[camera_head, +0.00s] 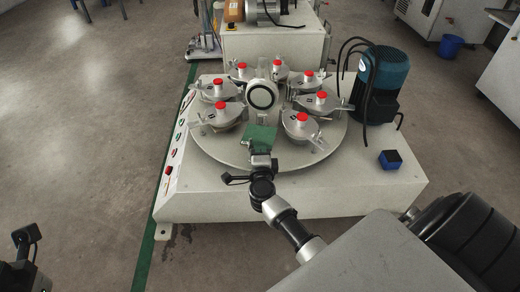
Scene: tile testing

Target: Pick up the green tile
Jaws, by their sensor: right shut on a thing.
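The green tile (260,135) is at the front of the round metal turntable (215,150), in front of the white ring-shaped part. My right gripper (262,160) reaches in from the lower right and is shut on the near edge of the tile. The tile stands out beyond the fingers, tilted upward. I cannot tell whether it still touches the turntable. Part of my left gripper (26,236) shows at the lower left edge, over the floor and far from the tile. Its finger opening cannot be made out.
Several metal pots with red knobs (303,117) ring the turntable close to the tile. A teal motor (382,78) and a blue-black block (390,159) are on the right of the machine. The floor at left is clear.

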